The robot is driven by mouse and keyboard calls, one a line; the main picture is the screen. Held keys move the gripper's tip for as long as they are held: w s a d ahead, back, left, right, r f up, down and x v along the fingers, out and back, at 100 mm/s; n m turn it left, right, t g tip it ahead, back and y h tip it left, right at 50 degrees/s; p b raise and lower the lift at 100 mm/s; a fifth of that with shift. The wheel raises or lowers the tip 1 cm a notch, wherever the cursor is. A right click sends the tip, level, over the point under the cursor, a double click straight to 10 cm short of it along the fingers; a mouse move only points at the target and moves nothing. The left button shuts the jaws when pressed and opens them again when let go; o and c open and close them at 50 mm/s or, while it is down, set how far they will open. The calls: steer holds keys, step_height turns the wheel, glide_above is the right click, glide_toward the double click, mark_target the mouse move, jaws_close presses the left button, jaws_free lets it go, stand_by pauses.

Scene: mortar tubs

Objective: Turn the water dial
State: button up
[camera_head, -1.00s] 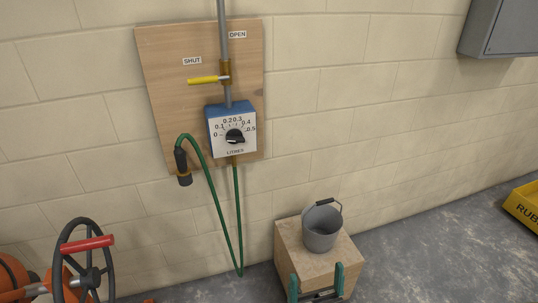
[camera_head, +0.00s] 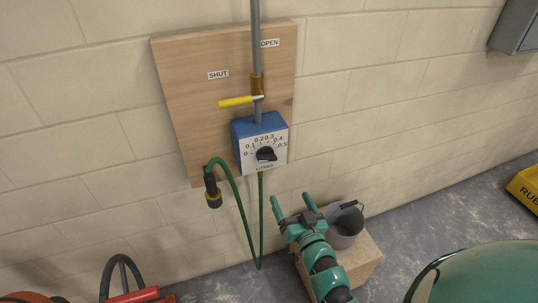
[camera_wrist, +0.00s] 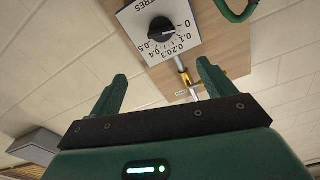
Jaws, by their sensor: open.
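The water dial (camera_head: 265,154) is a black knob on the white face of a blue-topped box (camera_head: 260,124), with a scale from 0 to 0.5 and the word LITRES below. The dial also shows upside down at the top of the wrist view (camera_wrist: 160,28); I cannot tell its exact setting. My green gripper (camera_head: 293,197) is open and empty, below and to the right of the dial in the head view. In the wrist view its two fingers (camera_wrist: 162,72) are spread apart, with the dial beyond them, not touched.
A yellow lever (camera_head: 236,101) on the pipe above points left, below the SHUT label (camera_head: 218,74). A green hose (camera_head: 240,205) hangs under the box. A grey bucket (camera_head: 345,228) stands on a wooden block (camera_head: 366,262), partly behind my arm.

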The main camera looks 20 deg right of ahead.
steer(key=p, duration=0.2)
glide_toward(268, 160)
steer(key=w, duration=0.9)
steer(key=shift+w+r, duration=0.2)
steer(key=shift+w, duration=0.1)
steer(key=shift+b, duration=0.3)
steer(key=c, duration=1)
